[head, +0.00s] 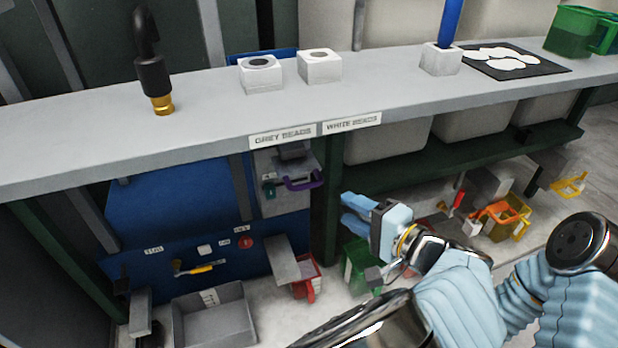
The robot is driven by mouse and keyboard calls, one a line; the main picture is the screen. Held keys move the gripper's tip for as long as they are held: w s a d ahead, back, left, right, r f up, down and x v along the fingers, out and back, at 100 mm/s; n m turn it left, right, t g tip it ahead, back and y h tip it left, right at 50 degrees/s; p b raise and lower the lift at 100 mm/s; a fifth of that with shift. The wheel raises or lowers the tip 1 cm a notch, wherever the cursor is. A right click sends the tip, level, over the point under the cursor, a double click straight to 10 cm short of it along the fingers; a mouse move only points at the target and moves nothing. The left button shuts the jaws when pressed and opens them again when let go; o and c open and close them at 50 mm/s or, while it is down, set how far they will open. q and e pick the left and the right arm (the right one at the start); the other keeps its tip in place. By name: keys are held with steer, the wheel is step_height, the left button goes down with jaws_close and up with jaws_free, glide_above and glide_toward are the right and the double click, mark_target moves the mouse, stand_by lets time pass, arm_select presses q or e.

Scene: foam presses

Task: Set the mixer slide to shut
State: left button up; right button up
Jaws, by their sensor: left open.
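No part in view is plainly marked as the mixer slide. A grey unit (284,203) under the counter carries a purple handle (303,182), which may be the slide; its setting cannot be read. My right gripper is not seen.
The grey counter (200,125) overhangs the units and bears two white blocks (261,75) (320,67) and a black-and-brass fitting (153,80). A dark green post (326,190) stands between gripper and grey unit. A grey bin (214,318), red container (306,278) and green container (357,266) sit below.

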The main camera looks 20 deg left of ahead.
mark_target(309, 187)
arm_select(q)
steer(key=x, duration=1.3)
steer(key=shift+w+a+r, duration=0.1)
steer(key=shift+a, duration=0.15)
jaws_close()
